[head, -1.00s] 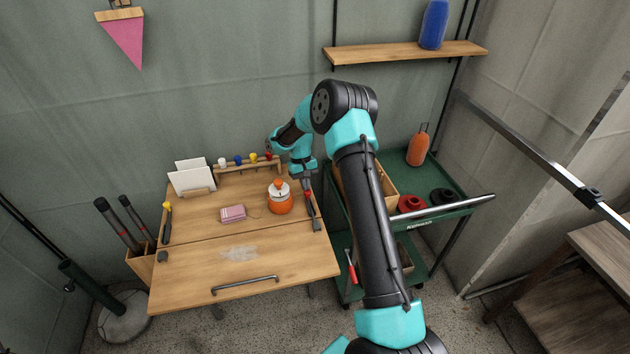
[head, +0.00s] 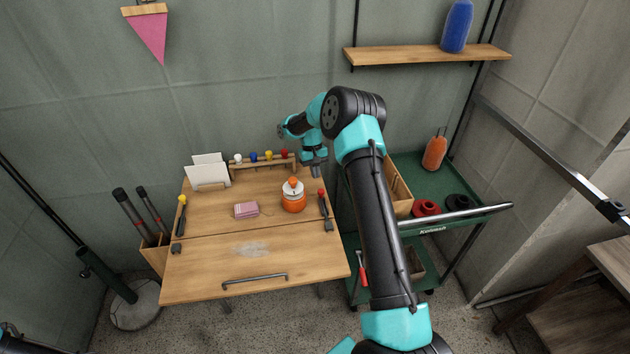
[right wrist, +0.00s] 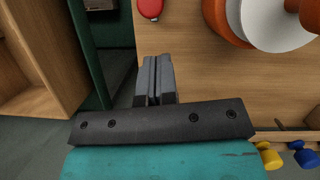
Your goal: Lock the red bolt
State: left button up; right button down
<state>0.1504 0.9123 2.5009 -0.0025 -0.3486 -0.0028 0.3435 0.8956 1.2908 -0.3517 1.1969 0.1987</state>
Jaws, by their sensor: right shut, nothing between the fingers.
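The red bolt's knob (head: 321,192) shows at the right side of the wooden desk top, on a dark bar running forward to a black block (head: 328,226) near the seam with the front flap. I cannot tell whether the bar's end sits in the block. The red knob also shows at the top edge of the right wrist view (right wrist: 150,8). My right gripper (head: 317,173) is shut and empty, just behind the knob and apart from it. Its closed fingers (right wrist: 154,76) point towards the knob in the right wrist view. My left gripper is out of view.
An orange jar (head: 293,202) with a white lid stands left of the bolt. A peg rail (head: 245,166) with coloured knobs lies behind. A yellow-handled bolt (head: 182,200) is at the desk's left. A green cart (head: 462,170) stands right. The front flap (head: 200,270) is mostly clear.

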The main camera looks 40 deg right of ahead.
aim_at(320, 190)
jog(key=a+v, duration=0.1)
jog(key=v, duration=0.7)
jog(key=shift+d+r, duration=0.25)
jog(key=shift+d, duration=0.3)
jog(key=shift+s+f, duration=0.1)
jog(key=x, duration=0.9)
jog(key=shift+s+f, duration=0.2)
jog(key=shift+f, duration=0.15)
jog(key=shift+s+a+f, duration=0.15)
jog(key=shift+s+a, duration=0.1)
jog(key=shift+s, duration=0.05)
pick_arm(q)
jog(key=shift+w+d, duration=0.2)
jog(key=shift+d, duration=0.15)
pick_arm(e)
jog(key=shift+s+a+f, duration=0.1)
jog(key=shift+s+a, duration=0.05)
jog(key=shift+s, duration=0.45)
jog(key=shift+s+a+f, duration=0.1)
jog(key=shift+s+a, duration=0.1)
jog(key=shift+s, duration=0.4)
jog(key=shift+w, duration=0.15)
